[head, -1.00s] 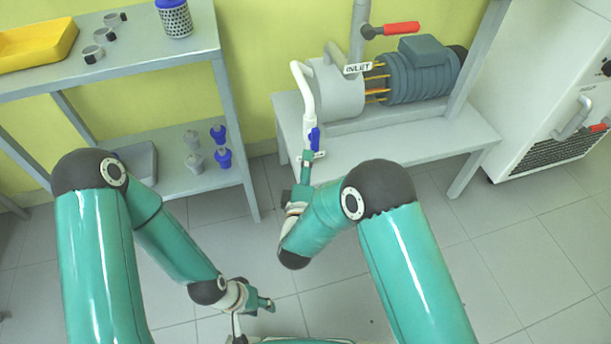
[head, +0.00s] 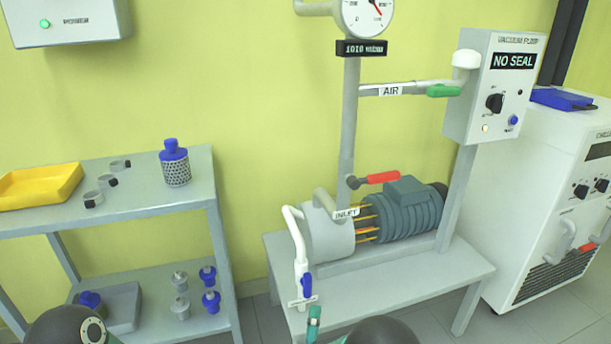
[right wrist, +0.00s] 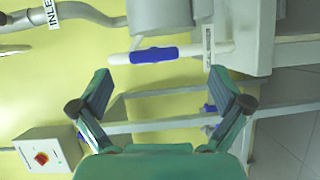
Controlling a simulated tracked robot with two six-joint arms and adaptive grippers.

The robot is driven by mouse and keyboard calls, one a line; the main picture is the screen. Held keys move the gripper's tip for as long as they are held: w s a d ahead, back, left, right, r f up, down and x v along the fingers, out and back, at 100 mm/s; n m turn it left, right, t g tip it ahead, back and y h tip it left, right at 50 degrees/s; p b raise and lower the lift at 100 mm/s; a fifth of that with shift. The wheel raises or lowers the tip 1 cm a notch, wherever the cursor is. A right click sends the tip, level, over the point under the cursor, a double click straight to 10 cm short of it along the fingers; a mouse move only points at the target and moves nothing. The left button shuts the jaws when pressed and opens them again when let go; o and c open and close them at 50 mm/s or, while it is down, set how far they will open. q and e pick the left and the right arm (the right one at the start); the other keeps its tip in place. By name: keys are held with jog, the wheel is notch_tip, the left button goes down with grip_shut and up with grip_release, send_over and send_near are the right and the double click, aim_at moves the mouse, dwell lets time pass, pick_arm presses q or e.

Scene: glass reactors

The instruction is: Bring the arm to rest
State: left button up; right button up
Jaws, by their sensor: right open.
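My right gripper (right wrist: 162,88) is open, its two teal fingers spread wide with nothing between the pads. In the right wrist view the blue valve handle (right wrist: 153,54) on the white pipe lies beyond the fingertips, apart from them. In the head view only a teal part of my right gripper (head: 314,324) shows at the bottom edge, just below the blue handle (head: 307,286) of the white hose end. My left gripper is outside the head view; only a dark elbow of that arm shows at bottom left.
The pump bench (head: 400,293) carries the pump motor (head: 407,212) and a red-handled valve (head: 380,178). A grey shelf (head: 120,208) with a yellow tray (head: 40,186) stands left. A white cabinet (head: 550,190) stands right. A control box reads NO SEAL (head: 495,88).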

jog(key=d+f+m+g+h, duration=0.1)
jog(key=d+f+g, duration=0.15)
jog(key=d, duration=0.55)
jog(key=d+f+m+g+h, duration=0.1)
jog(key=d+f+m, duration=0.15)
jog(key=d, duration=0.45)
jog(key=s+d+f+m+g+y, duration=0.2)
jog(key=s+d+f+m+g, duration=0.15)
jog(key=s+f, duration=0.35)
jog(key=s+a+f+m+g+y, duration=0.3)
jog(key=s+a+m+g, duration=0.15)
jog(key=s, duration=0.55)
jog(key=s+a+f+m+g+y, duration=0.35)
jog(key=s+m+g, duration=0.2)
jog(key=s, duration=0.45)
notch_tip(320, 180, up, 28)
jog(key=p, duration=2.8)
jog(key=shift+d+m, duration=0.15)
jog(key=shift+m, duration=0.15)
jog(key=shift+s+f, duration=0.1)
jog(key=shift+f, duration=0.05)
jog(key=shift+c, duration=0.3)
